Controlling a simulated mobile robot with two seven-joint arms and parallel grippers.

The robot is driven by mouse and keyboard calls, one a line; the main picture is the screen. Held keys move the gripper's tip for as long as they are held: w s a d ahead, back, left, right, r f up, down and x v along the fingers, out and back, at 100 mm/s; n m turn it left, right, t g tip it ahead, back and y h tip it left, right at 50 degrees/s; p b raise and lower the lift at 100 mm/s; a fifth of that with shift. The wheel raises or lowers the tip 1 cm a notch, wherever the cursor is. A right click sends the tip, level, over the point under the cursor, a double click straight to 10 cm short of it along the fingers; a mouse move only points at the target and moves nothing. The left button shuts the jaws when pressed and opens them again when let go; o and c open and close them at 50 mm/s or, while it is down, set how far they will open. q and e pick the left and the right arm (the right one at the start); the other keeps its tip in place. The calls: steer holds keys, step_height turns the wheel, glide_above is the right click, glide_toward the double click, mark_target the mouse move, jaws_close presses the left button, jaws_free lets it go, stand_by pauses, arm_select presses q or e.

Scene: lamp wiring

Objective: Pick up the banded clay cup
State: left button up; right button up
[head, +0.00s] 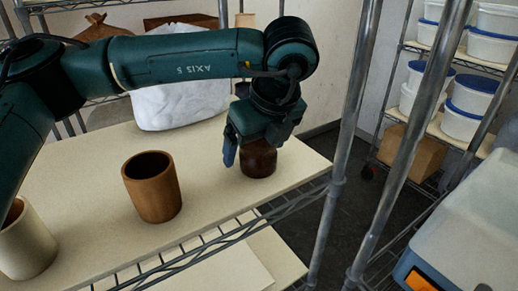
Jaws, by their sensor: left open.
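My left gripper (251,146) points down at the right part of the wooden shelf board (215,205), with its jaws open. A dark brown cup (258,162) stands directly below it, and the gripper hides its upper part. One bluish finger hangs at the cup's left side; whether it touches the cup I cannot tell. A reddish-brown cup (152,190) stands upright and open-topped left of the gripper. A cream cup (28,245) stands at the left edge, partly behind my arm. I cannot make out clear bands on any cup. My right gripper is not in view.
A white bulky sack or block (180,105) stands at the back of the board. Metal shelf posts (350,120) and the board's front wire rail (225,235) edge the right and front. White tubs with blue lids (470,105) sit on another rack. The board between the cups is clear.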

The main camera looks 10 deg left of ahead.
arm_select(q)
steer(key=c, duration=1.2)
steer(key=shift+r, duration=0.15)
